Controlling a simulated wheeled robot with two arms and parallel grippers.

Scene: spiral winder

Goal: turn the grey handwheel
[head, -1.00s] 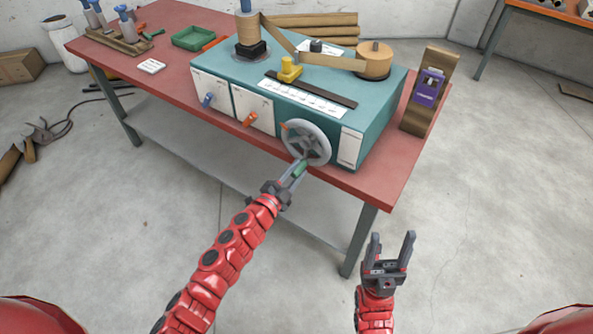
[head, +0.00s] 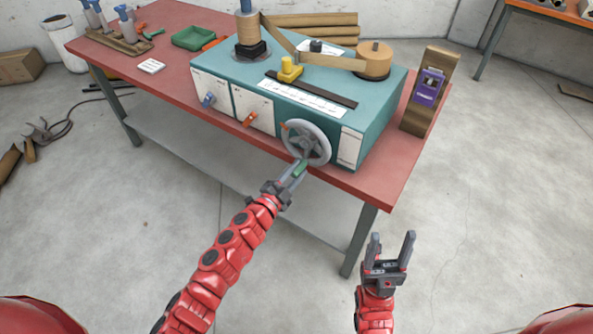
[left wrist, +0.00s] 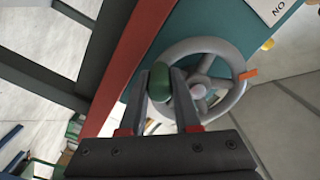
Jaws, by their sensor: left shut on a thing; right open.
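The grey handwheel (head: 306,143) is on the front of the teal winder (head: 340,105), near its right end. It has spokes and an orange marker at its upper left in the head view. My left gripper (head: 300,170) is at the wheel's lower edge, shut on the wheel's green handle knob (head: 300,169). In the left wrist view the green knob (left wrist: 159,82) sits between the two fingers, beside the rim of the handwheel (left wrist: 205,48). My right gripper (head: 392,250) is open and empty, low in front of the table, apart from the winder.
The floor around my right gripper is clear.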

